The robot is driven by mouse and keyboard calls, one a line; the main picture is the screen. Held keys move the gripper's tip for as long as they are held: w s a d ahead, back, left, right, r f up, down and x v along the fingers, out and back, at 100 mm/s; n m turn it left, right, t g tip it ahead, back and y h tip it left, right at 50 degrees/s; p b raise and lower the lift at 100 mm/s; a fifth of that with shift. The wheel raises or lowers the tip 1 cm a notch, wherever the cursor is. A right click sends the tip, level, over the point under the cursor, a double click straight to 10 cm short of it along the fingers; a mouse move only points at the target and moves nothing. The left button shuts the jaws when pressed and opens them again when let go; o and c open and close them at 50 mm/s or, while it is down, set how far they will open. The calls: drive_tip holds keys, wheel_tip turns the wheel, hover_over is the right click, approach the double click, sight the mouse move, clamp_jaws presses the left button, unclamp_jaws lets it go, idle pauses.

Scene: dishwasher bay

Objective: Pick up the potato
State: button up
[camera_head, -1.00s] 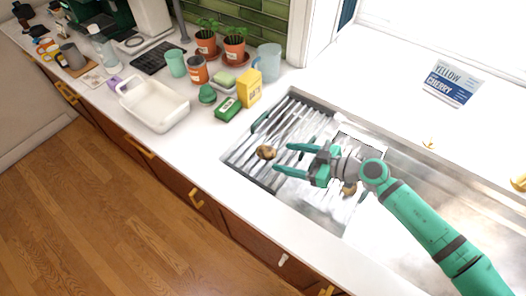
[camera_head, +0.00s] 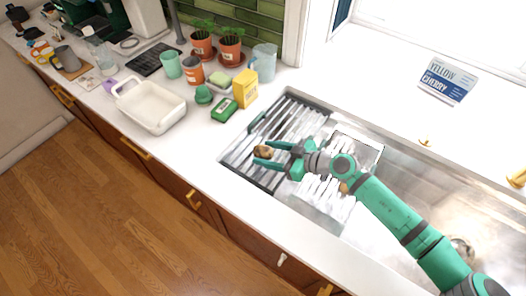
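The potato (camera_head: 262,152) is small, brown and roundish. It rests on the ribbed metal drainer (camera_head: 236,161) at the left of the sink. My gripper (camera_head: 260,153) is open, with its two green fingers pointing left. The fingertips have reached the potato, one on its upper right side and one below it. The fingers look apart, and I cannot tell whether they touch it. A second brownish object (camera_head: 344,187) shows partly behind my arm, over the sink.
A white tub (camera_head: 152,106), a green box (camera_head: 224,110) and a yellow box (camera_head: 245,89) stand on the counter to the left. A blue pitcher (camera_head: 264,62) stands behind. A sign (camera_head: 447,80) is at the back right. The counter strip in front of the drainer is clear.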

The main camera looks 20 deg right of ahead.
drive_tip(key=c, duration=0.7)
drive_tip(key=shift+c, duration=0.2)
drive_tip(key=shift+r, duration=0.1)
